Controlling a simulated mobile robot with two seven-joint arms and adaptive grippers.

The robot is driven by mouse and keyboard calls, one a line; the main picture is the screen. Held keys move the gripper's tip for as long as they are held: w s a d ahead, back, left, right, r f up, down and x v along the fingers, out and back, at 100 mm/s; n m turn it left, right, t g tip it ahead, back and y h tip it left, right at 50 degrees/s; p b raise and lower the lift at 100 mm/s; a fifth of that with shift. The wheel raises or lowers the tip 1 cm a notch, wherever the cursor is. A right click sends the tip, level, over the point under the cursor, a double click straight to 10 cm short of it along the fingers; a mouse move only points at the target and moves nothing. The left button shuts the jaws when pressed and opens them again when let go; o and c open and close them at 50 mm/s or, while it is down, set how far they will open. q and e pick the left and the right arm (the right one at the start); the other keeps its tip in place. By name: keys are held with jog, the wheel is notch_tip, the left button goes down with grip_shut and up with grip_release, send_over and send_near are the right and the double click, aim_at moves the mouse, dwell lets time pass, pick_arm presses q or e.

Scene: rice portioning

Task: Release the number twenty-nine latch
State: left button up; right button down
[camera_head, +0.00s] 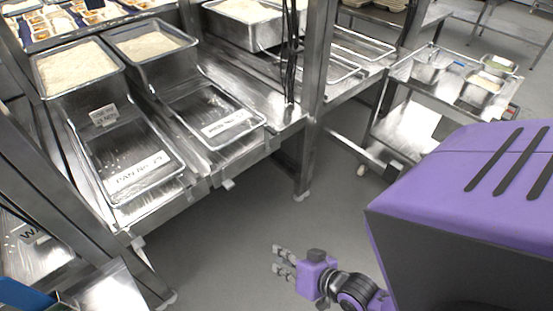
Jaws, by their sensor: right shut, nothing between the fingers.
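A shallow metal pan (116,150) labelled "PAN No. 29" sits on the left slide of the steel bench. Its white label (140,178) is at the front end. A small metal tab (138,242) sticks out under the bench edge below this pan; I cannot tell whether it is the latch. My right gripper (277,261) is shut and empty, low over the floor, to the right of the bench and well apart from the pan. My left gripper is out of view.
A second labelled pan (198,103) lies to the right, with a similar tab (228,184) below. Deep pans of rice (75,67) stand behind. A steel post (316,70) rises at the bench's right. A cart (398,105) stands farther right. The grey floor (230,245) is clear.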

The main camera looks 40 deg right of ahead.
pick_arm(q)
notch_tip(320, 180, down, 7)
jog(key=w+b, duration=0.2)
jog(key=b, duration=0.6)
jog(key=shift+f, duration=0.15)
pick_arm(e)
jog(key=w+d+r+m+t+y, duration=0.1)
jog(key=w+r+m+t, duration=0.2)
jog(key=w, duration=0.7)
jog(key=w+d+r+m+t+y, duration=0.1)
jog(key=w+r+m, duration=0.3)
jog(key=w+r, duration=0.4)
jog(key=w+d+t, duration=0.1)
jog(key=w, duration=0.2)
jog(key=shift+w+d+m+t+y, duration=0.15)
jog(key=shift+w+m+t+y, duration=0.15)
jog(key=shift+t+y, duration=0.1)
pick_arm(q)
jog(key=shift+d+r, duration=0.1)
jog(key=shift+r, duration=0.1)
pick_arm(e)
jog(key=w+a+f, duration=0.1)
jog(key=w+a, duration=0.5)
jog(key=w, duration=0.3)
jog(key=shift+w+a+f, duration=0.2)
jog(key=shift+w+a, duration=0.05)
jog(key=shift+a, duration=0.05)
